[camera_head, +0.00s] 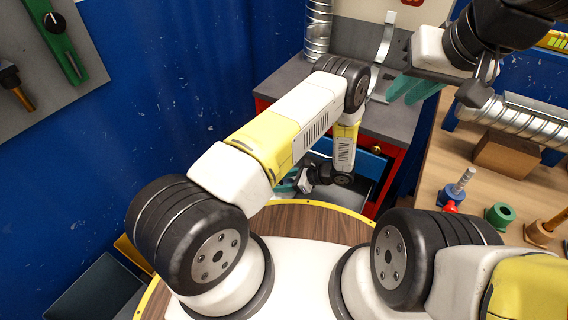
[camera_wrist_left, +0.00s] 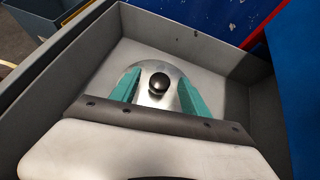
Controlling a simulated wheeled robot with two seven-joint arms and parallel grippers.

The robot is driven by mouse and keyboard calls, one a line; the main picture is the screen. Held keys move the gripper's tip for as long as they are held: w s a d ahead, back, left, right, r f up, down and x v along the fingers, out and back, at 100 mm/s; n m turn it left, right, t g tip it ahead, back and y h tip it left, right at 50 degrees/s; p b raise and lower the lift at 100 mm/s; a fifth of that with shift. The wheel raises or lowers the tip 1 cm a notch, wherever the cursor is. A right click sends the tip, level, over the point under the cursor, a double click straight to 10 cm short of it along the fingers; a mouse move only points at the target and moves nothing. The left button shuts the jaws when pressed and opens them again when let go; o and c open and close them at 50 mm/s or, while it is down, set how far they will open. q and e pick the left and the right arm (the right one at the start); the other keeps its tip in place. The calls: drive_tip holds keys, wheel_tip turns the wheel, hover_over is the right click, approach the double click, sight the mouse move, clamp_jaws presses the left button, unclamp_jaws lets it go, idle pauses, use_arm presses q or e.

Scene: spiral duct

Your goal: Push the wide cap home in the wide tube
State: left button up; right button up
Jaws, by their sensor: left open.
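A round metal cap (camera_wrist_left: 158,84) with a black knob lies in a grey drawer (camera_wrist_left: 240,62) in the left wrist view. My left gripper (camera_wrist_left: 160,92) is open, with one teal finger on each side of the cap; I cannot tell whether they touch it. In the head view the left gripper (camera_head: 288,182) is low in the drawer and partly hidden by my arm. A ribbed spiral tube (camera_head: 318,28) stands upright on the grey cabinet, and another (camera_head: 518,122) lies on the right bench. I cannot tell which is the wide tube. My right gripper (camera_head: 402,98) is open and empty, raised above the cabinet.
The red cabinet (camera_head: 384,194) has its blue-fronted drawer open. The wooden bench (camera_head: 446,165) carries a brown block (camera_head: 505,154), a blue-based bolt-like part (camera_head: 456,190) and a green ring (camera_head: 500,215). A blue wall (camera_head: 190,70) closes off the left.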

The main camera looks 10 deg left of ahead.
use_arm(q)
drive_tip(key=shift+x, duration=0.9)
clamp_jaws()
drive_tip(key=shift+r, duration=0.1)
